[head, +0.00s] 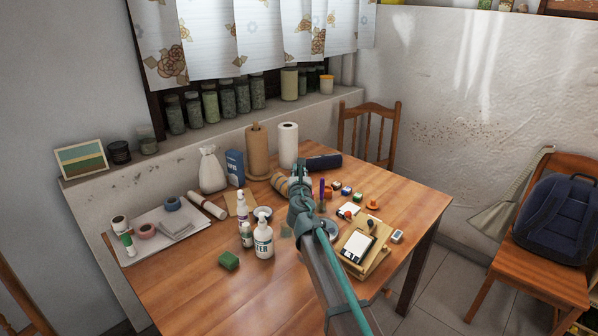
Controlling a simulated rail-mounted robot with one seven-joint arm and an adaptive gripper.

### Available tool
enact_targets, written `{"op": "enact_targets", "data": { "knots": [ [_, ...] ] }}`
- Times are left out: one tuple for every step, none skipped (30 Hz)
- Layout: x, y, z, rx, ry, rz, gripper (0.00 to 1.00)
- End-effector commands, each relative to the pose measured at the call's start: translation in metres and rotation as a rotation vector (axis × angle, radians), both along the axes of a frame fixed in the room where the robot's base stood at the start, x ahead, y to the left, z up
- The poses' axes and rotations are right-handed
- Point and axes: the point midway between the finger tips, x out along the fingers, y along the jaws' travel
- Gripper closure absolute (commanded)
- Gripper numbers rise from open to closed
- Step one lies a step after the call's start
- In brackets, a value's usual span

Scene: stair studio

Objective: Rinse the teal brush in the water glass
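My gripper (300,172) is over the middle of the wooden table (185,275), seen from behind along my arm. Its fingers are small and partly hidden by its own body, so I cannot tell whether they are open or shut or hold anything. I cannot pick out the teal brush. I cannot make out the water glass for sure either; my arm covers part of the table's middle. A purple upright thing (321,189) shows just right of my gripper.
A small wooden easel or box (365,247), small colored pots (346,190) and a dark roll (324,161) lie right and behind. Paper rolls (288,145) stand at the back. The front left tabletop is clear.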

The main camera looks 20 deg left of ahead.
Motion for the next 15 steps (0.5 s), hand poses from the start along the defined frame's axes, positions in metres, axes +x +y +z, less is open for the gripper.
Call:
{"op": "enact_targets", "data": {
  "knots": [
    [0.000,0.000,-0.009,0.000,0.000,0.000,1.00],
    [0.000,0.000,-0.012,0.000,0.000,0.000,1.00],
    [0.000,0.000,-0.015,0.001,0.000,0.000,1.00],
    [0.000,0.000,-0.018,0.001,0.000,0.000,1.00],
    [0.000,0.000,-0.021,0.001,0.000,0.000,1.00],
    [0.000,0.000,-0.024,0.001,0.000,0.000,1.00],
    [0.000,0.000,-0.027,0.000,0.000,0.000,1.00],
    [0.000,0.000,-0.030,0.000,0.000,0.000,1.00],
    [0.000,0.000,-0.033,0.000,0.000,0.000,1.00],
    [0.000,0.000,-0.036,-0.001,0.000,0.000,1.00],
    [0.000,0.000,-0.039,-0.001,0.000,0.000,1.00],
    [0.000,0.000,-0.042,-0.001,0.000,0.000,1.00],
    [0.000,0.000,-0.045,-0.001,0.000,0.000,1.00],
    [0.000,0.000,-0.047,-0.001,0.000,0.000,1.00],
    [0.000,0.000,-0.051,-0.001,0.000,0.000,1.00]
  ]
}}
